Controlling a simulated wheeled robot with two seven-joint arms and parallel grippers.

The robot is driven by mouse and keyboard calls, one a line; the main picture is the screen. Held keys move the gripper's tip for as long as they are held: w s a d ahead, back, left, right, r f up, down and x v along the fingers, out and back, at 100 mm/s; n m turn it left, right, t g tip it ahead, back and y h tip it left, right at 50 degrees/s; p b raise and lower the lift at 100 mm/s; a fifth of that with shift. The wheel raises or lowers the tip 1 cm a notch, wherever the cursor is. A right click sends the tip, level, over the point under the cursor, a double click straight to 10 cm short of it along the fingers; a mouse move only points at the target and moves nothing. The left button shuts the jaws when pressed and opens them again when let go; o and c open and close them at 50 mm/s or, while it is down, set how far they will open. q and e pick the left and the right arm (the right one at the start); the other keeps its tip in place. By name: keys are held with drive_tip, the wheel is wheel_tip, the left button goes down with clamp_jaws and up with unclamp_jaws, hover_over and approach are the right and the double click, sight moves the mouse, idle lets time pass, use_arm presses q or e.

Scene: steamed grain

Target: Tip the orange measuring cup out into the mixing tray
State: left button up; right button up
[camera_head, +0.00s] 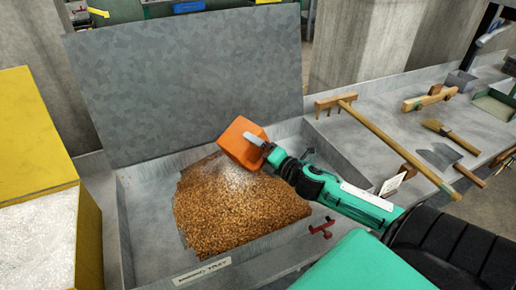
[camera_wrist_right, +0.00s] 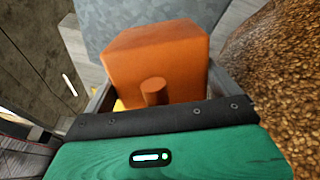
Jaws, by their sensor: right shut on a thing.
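The orange measuring cup (camera_head: 238,143) is held tilted over the grain in the mixing tray. My right gripper (camera_head: 262,146) is shut on the cup; its arm comes in from the lower right. In the right wrist view the cup (camera_wrist_right: 158,62) shows its closed outside and a short peg between the fingers of my right gripper (camera_wrist_right: 158,95). The mixing tray (camera_head: 150,225) is a grey metal bin with a raised back panel. Brown grain (camera_head: 235,215) lies heaped in it, with a pale white dusting below the cup. The cup's inside is hidden. My left gripper is not in view.
A yellow bin (camera_head: 40,160) of white material stands at the left. A wooden rake (camera_head: 400,145), a brush (camera_head: 450,135) and other tools lie on the grey bench at the right. The tray's back panel (camera_head: 190,80) rises behind the cup. A red clamp-like piece (camera_head: 321,229) sits on the tray's front right edge.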

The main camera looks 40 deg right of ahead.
sight(258, 133)
wheel_tip(258, 133, up, 5)
drive_tip(key=p, duration=0.4)
drive_tip(key=m+p, duration=0.2)
drive_tip(key=m, duration=0.1)
drive_tip(key=r+m+p, duration=0.1)
drive_tip(key=m+p, duration=0.2)
drive_tip(key=shift+m+p, duration=0.4)
drive_tip(key=shift+m, duration=0.6)
drive_tip(key=m+p, duration=0.2)
drive_tip(key=r+m+p, duration=0.1)
drive_tip(key=m+p, duration=0.1)
drive_tip(key=m, duration=0.1)
drive_tip(key=shift+r+p, duration=0.1)
drive_tip(key=shift+p, duration=0.3)
drive_tip(key=m+p, duration=0.1)
drive_tip(key=m, duration=0.1)
drive_tip(key=shift+m, duration=0.3)
drive_tip(key=m+p, duration=0.2)
drive_tip(key=m, duration=0.1)
drive_tip(key=r+m+p, duration=0.1)
drive_tip(key=m+p, duration=0.1)
drive_tip(key=shift+m, duration=0.4)
drive_tip(key=shift+f+m+p, duration=0.1)
drive_tip(key=shift+m+p, duration=0.25)
drive_tip(key=shift+m, duration=0.25)
drive_tip(key=shift+f+m, duration=0.15)
drive_tip(key=shift+m, duration=0.15)
